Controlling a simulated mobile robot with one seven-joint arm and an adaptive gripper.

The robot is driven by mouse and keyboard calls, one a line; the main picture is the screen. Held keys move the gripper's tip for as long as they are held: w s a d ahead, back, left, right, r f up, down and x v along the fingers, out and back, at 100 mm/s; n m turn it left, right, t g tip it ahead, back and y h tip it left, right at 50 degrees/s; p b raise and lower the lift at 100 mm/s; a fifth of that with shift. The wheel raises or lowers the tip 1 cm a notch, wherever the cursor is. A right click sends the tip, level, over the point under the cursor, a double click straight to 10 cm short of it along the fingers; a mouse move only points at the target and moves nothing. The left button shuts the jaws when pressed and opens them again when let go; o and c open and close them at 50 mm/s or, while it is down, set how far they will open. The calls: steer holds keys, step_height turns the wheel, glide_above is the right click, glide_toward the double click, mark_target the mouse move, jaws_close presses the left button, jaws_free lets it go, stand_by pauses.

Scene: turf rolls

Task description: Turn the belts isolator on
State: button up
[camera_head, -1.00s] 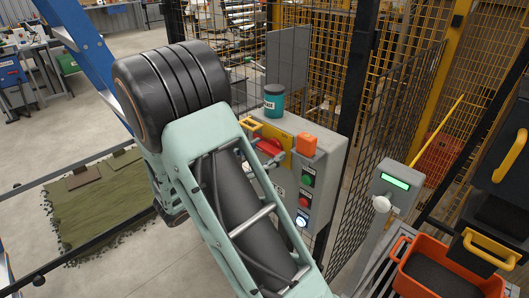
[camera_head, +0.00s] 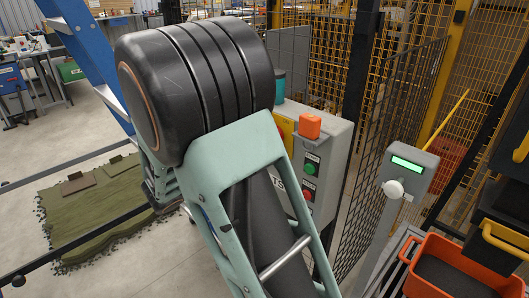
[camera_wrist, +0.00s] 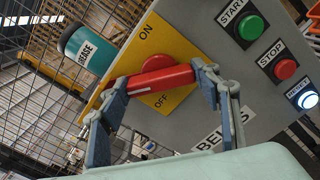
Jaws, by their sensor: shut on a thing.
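The belts isolator has a red handle (camera_wrist: 165,80) on a yellow plate (camera_wrist: 181,42) marked ON and OFF, on a grey panel lettered BELTS. In the wrist view the handle lies across the plate, with ON above it and OFF below it. My gripper (camera_wrist: 161,79) has one finger at each end of the handle and is shut on it.
The grey panel (camera_head: 335,150) carries a green START button (camera_wrist: 250,27), a red STOP button (camera_wrist: 285,69) and a lit RESET button (camera_wrist: 308,99). Mesh fencing stands behind. An orange crate (camera_head: 416,283) is at lower right.

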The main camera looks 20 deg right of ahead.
steer(key=m+b, duration=0.3)
steer(key=b, duration=0.2)
steer(key=m+b, duration=0.4)
steer(key=b, duration=0.1)
steer(key=m+b, duration=0.3)
steer(key=b, duration=0.2)
steer(key=shift+f, duration=0.25)
steer(key=shift+r+m, duration=0.15)
steer(key=shift+m, duration=0.25)
steer(key=o, duration=1.2)
steer(key=shift+c, duration=0.2)
steer(key=v, duration=1.2)
